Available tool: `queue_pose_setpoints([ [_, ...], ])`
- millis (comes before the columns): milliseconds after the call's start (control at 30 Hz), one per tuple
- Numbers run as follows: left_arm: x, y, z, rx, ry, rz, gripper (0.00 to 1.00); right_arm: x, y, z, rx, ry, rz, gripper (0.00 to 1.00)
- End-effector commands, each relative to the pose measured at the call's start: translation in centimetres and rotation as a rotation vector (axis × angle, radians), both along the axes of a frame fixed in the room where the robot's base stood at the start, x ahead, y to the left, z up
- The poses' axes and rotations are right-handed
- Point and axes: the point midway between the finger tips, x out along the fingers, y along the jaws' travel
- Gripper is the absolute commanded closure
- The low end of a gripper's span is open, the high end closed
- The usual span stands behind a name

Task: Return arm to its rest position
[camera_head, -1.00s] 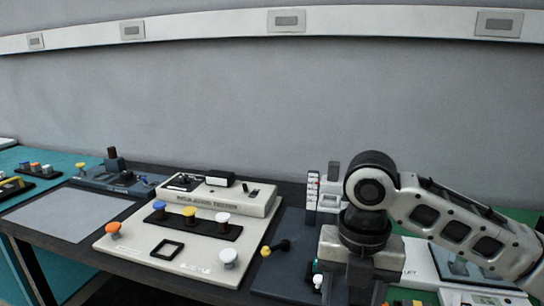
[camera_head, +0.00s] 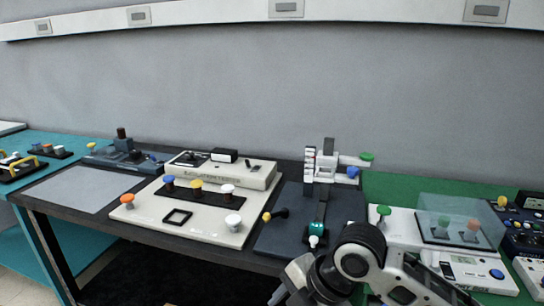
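My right arm enters at the bottom right of the head view. Its gripper (camera_head: 300,282) is at the bottom edge, in front of the dark table's front edge and below the dark base plate. The fingertips are cut off or too small to read, so I cannot tell whether it is open or shut. No held object shows. My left arm and gripper are not in view.
A beige board (camera_head: 150,218) with coloured knobs stands on the dark table. Behind the arm is a dark plate (camera_head: 275,236) with a white-and-black upright device (camera_head: 327,172). White devices (camera_head: 470,272) stand on the green surface at right. A grey mat (camera_head: 75,190) lies left.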

Motion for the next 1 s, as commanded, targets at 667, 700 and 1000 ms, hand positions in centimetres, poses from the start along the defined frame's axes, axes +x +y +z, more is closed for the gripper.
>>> queue_pose_setpoints([
  [667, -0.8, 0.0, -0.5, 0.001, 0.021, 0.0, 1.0, -9.0, -8.1, -15.9, 0.819, 0.23, -1.583, 0.42],
  [700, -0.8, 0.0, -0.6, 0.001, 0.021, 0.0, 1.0, -9.9, -9.0, -16.3, 0.835, 0.224, -1.63, 0.42],
  [1000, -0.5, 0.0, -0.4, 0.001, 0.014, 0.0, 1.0, -12.4, -11.5, -17.2, 0.875, 0.199, -1.741, 0.42],
])
